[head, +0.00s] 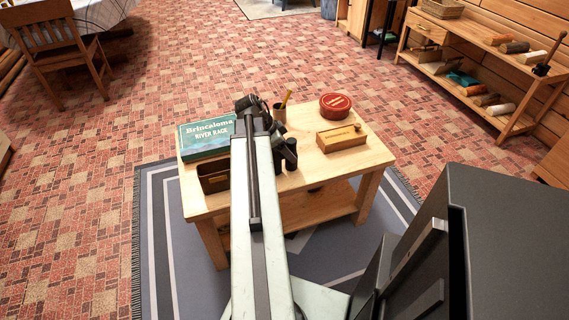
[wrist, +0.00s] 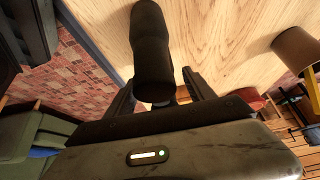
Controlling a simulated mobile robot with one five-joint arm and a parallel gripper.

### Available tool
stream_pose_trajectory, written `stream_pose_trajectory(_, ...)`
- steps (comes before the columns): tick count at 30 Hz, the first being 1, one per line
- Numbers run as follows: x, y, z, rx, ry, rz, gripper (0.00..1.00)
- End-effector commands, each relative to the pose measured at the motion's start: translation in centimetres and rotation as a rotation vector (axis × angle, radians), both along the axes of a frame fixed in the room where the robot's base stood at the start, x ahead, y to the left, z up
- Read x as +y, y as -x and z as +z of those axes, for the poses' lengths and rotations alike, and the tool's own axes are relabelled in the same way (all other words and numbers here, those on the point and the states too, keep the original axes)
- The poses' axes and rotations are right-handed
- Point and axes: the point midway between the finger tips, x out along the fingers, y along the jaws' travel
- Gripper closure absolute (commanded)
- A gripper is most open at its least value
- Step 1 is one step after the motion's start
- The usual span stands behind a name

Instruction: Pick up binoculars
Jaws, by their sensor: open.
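The black binoculars (head: 289,153) rest on the small wooden table, just right of my arm. My arm hides part of them in the head view. In the wrist view one dark barrel of the binoculars (wrist: 152,45) reaches down between the fingers of my gripper (wrist: 160,88). The fingers are spread, one on each side of the barrel, with a gap visible at the right. I cannot tell whether the left finger touches it. In the head view my gripper (head: 268,122) is at the arm's far end, partly hidden.
The table (head: 205,206) also holds a green game box (head: 206,138), a brown open box (head: 214,178), a cup (head: 279,112) with a pencil, a red tin (head: 335,105) and a wooden box (head: 341,138). A loaded shelf (head: 460,80) stands at the right.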

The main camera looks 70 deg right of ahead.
Motion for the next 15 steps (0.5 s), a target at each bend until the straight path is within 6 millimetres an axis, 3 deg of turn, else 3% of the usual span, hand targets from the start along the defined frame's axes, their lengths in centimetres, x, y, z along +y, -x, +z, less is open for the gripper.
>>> stream_pose_trajectory(5,0.0,0.02,0.11,0.0,0.0,0.001,0.37)
stream_pose_trajectory(9,0.0,0.01,0.12,0.0,0.0,0.001,0.76)
stream_pose_trajectory(12,0.01,0.02,0.12,0.0,0.0,0.001,1.0)
stream_pose_trajectory(15,0.01,0.04,0.14,0.0,0.0,0.001,1.0)
